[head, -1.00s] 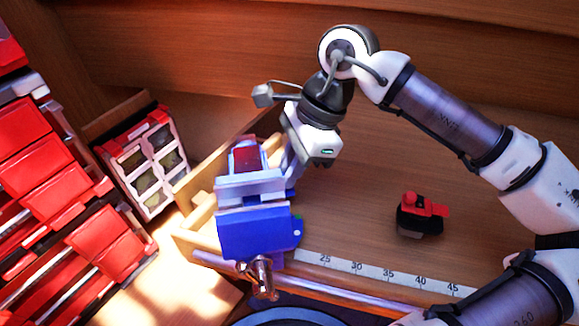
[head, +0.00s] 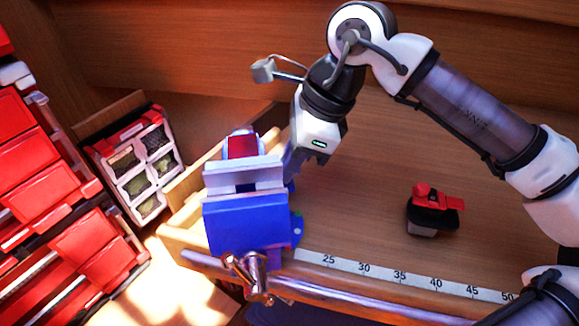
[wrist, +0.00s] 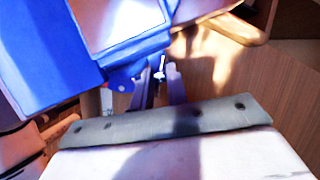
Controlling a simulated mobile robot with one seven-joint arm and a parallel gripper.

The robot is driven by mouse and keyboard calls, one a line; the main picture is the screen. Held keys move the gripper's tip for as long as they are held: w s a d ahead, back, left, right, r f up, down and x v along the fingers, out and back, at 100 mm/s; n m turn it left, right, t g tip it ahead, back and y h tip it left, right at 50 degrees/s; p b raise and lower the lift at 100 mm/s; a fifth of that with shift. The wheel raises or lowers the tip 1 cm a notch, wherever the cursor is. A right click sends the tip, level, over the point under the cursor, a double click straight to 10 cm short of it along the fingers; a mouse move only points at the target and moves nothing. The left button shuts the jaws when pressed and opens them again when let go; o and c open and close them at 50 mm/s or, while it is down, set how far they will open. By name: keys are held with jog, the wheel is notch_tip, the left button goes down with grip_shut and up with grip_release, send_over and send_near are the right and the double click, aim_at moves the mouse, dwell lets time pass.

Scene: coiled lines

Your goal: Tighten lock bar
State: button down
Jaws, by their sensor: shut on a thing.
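A blue bench vise (head: 245,225) with pale metal jaws stands at the table's front left edge. It fills the upper left of the wrist view (wrist: 45,55). A small metal lock bar (wrist: 160,70) shows at the vise's lower side in the wrist view. My gripper (head: 293,168) is beside the right side of the vise, pointing down. In the wrist view its two fingers (wrist: 160,88) are shut on the lock bar with a narrow gap between them. The head view hides the lock bar and most of the fingertips.
A black and red object (head: 434,212) lies on the table to the right. A ruler strip (head: 400,277) runs along the front edge. Red bins (head: 35,150) and a compartment case (head: 140,170) stand at the left. The tabletop between vise and black object is clear.

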jog(key=shift+m+t+b, duration=0.4)
jog(key=shift+m+b, duration=0.6)
jog(key=shift+b, duration=0.15)
dwell(1.0)
jog(key=c, duration=1.4)
grip_release()
jog(key=b+v, duration=0.1)
jog(key=v, duration=1.3)
jog(key=shift+a, duration=0.1)
